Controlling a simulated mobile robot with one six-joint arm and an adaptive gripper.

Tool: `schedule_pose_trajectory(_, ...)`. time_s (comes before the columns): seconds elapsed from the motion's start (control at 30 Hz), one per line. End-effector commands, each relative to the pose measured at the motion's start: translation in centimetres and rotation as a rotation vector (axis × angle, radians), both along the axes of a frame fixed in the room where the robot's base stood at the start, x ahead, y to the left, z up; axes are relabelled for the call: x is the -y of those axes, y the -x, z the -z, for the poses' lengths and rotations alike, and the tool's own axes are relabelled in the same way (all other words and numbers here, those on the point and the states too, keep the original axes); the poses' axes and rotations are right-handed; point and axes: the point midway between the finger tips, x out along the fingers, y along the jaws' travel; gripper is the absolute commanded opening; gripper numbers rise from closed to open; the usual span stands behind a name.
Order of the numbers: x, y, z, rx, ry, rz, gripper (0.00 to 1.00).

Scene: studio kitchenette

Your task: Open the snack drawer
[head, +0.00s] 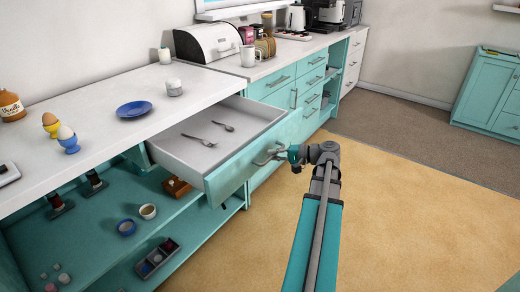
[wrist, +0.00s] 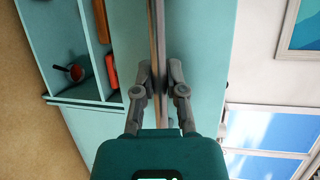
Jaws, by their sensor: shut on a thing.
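A wide teal-fronted drawer (head: 228,180) under the white counter stands pulled out, its white inside showing. A fork (head: 199,140) and a second small utensil (head: 223,126) lie in it. My gripper (head: 278,156) is at the drawer's front, shut on its metal handle (head: 260,160). In the wrist view, the two fingers of my gripper (wrist: 160,76) close from both sides on the long handle bar (wrist: 157,30), with the teal front behind it. The fingertips are small and partly hidden in the head view.
Open shelves (head: 95,225) below hold bowls, a compartment tray (head: 158,258) and other small items. A blue plate (head: 134,109), egg cups and a bread bin (head: 207,41) stand on the counter. More closed drawers (head: 282,78) are beyond. The floor (head: 400,210) on the right is clear.

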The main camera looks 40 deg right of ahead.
Motion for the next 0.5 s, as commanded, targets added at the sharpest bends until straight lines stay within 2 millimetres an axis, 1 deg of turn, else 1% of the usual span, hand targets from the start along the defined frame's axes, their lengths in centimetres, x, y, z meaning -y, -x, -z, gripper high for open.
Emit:
schedule_pose_trajectory(0.03,-0.1,0.9,0.0,-0.002,0.0,-0.003,0.0)
schedule_pose_trajectory(0.2,0.1,2.3,0.0,-0.002,0.0,-0.006,0.0)
schedule_pose_trajectory(0.33,0.2,2.8,0.0,-0.001,0.001,-0.006,0.0)
schedule_pose_trajectory(0.5,0.2,2.9,0.1,-0.001,0.0,-0.007,0.0)
